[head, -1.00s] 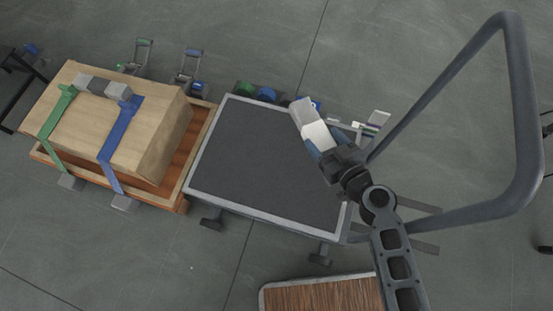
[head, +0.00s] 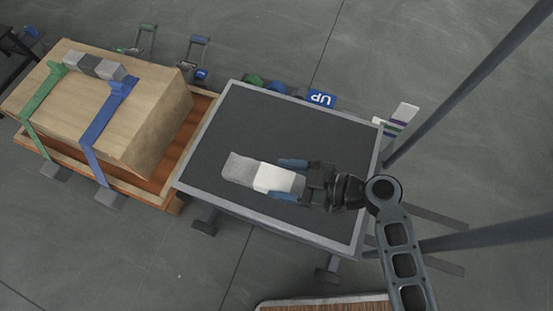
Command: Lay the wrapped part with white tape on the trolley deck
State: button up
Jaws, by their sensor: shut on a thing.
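The wrapped part (head: 238,168) is a grey block with a broad band of white tape (head: 273,178) around it. It lies lengthwise over the middle of the dark trolley deck (head: 310,125), which has a pale grey rim. My gripper (head: 288,180) comes in from the right, with blue-padded fingers on both sides of the part near its white end. It is shut on the part. From above I cannot tell whether the part touches the deck or hangs over it.
A wooden crate (head: 150,115) with green and blue straps stands on a pallet to the left. A blue "UP" sign (head: 320,98) and a striped stack (head: 402,117) lie beyond the deck. The trolley's handle bars (head: 470,85) rise at the right. The deck around the part is bare.

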jog(key=shift+w+a+f+b, duration=0.4)
jog(key=shift+w+f+b, duration=0.2)
jog(key=shift+w+f, duration=0.85)
jog(key=shift+w+a+f+b, duration=0.45)
jog(key=shift+w+f+b, duration=0.15)
jog(key=shift+w+f, duration=0.85)
jog(key=shift+w+a+f+b, duration=0.4)
jog(key=shift+w+f+b, duration=0.2)
jog(key=shift+w+f, duration=0.8)
jog(key=shift+s+f, duration=0.2)
jog(key=shift+f, duration=0.15)
jog(key=o, duration=1.5)
jog(key=shift+r, duration=0.15)
jog(key=p+v, duration=0.1)
jog(key=v, duration=0.6)
jog(key=shift+s+d, duration=0.1)
jog(key=shift+d, duration=0.15)
